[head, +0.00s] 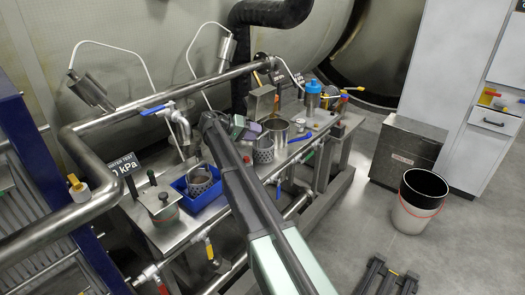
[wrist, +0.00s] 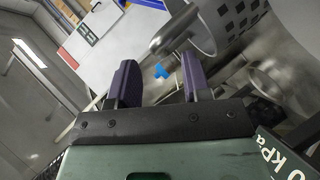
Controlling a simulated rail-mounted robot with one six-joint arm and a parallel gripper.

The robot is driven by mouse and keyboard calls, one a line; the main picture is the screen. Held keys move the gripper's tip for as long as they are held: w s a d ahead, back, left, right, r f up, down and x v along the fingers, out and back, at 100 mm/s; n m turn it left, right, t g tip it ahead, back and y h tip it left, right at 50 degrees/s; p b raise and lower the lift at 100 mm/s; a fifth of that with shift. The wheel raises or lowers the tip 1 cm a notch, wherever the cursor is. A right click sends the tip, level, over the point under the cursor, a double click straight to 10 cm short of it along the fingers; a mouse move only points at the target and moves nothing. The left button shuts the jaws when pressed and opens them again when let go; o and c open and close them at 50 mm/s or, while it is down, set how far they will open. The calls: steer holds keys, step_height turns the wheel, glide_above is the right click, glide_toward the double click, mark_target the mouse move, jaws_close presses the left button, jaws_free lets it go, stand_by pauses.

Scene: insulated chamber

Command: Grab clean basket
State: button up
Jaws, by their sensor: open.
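My gripper (head: 246,129) is open and empty above the steel bench, with its purple fingers apart; it also shows in the wrist view (wrist: 159,84). One perforated metal basket (head: 264,154) stands on the bench just beyond my gripper, beside a steel pot (head: 279,131). Another perforated basket (head: 200,183) sits in a blue tray (head: 212,194) to the left of my arm. I cannot tell from looks which basket is the clean one. In the wrist view, perforated metal (wrist: 238,20) shows at the upper right, beyond the fingers and not between them.
A blue-topped canister (head: 313,97) and valves stand at the right. Pipes (head: 150,103) run along the back. A white bucket (head: 418,205) stands on clear floor to the right.

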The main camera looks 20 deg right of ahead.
mark_target(262, 135)
steer(key=b+x, duration=0.1)
steer(key=x, duration=0.2)
steer(key=shift+d+f, duration=0.2)
steer(key=shift+f, duration=0.05)
steer(key=shift+d, duration=0.15)
steer(key=shift+r, duration=0.1)
jaws_close()
